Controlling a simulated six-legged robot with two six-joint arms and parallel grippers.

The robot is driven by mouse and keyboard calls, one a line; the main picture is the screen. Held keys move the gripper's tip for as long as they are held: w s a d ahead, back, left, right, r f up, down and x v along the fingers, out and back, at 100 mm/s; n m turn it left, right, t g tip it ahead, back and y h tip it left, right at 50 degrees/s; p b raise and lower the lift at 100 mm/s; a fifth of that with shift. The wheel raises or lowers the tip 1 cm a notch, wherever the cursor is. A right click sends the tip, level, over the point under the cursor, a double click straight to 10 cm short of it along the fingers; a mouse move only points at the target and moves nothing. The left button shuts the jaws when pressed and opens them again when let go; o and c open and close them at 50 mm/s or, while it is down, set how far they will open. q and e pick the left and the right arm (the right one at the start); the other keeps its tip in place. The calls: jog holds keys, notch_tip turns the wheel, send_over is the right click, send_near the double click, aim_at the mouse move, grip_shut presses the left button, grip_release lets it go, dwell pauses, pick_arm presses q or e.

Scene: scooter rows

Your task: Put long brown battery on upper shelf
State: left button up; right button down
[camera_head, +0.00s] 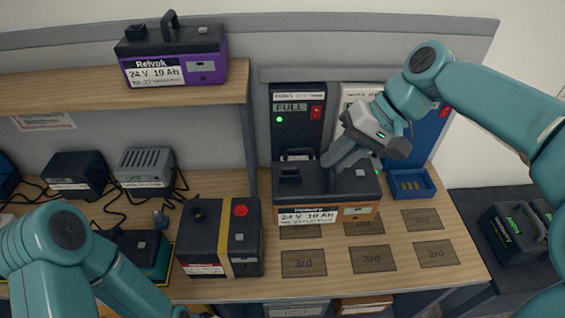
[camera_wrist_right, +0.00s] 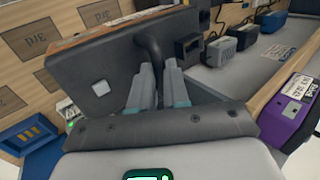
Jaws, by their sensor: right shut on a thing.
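The long brown battery (camera_head: 328,213) has a black top, a brown lower body and a white label reading 24 V. It is in front of the chargers, over the marked pads of the bench; I cannot tell how far it is above the bench. My right gripper (camera_head: 335,162) is shut on its black handle (camera_wrist_right: 150,48), and the fingers also show in the right wrist view (camera_wrist_right: 158,75). The upper shelf (camera_head: 60,90) is at the upper left and bears a purple battery (camera_head: 173,52) near its right end. My left gripper is out of view; only its arm shows.
A black battery with a yellow stripe and red button (camera_head: 219,238) stands left of the brown battery. Chargers (camera_head: 298,117) line the back. A blue tray (camera_head: 408,184) sits at right. The shelf's left part is bare.

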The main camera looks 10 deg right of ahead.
notch_tip(320, 180, down, 20)
dwell(0.6)
jog(key=shift+w, duration=0.1)
jog(key=shift+d, duration=0.1)
jog(key=c, duration=1.2)
grip_release()
jog(key=shift+f, duration=0.15)
jog(key=shift+o, duration=0.5)
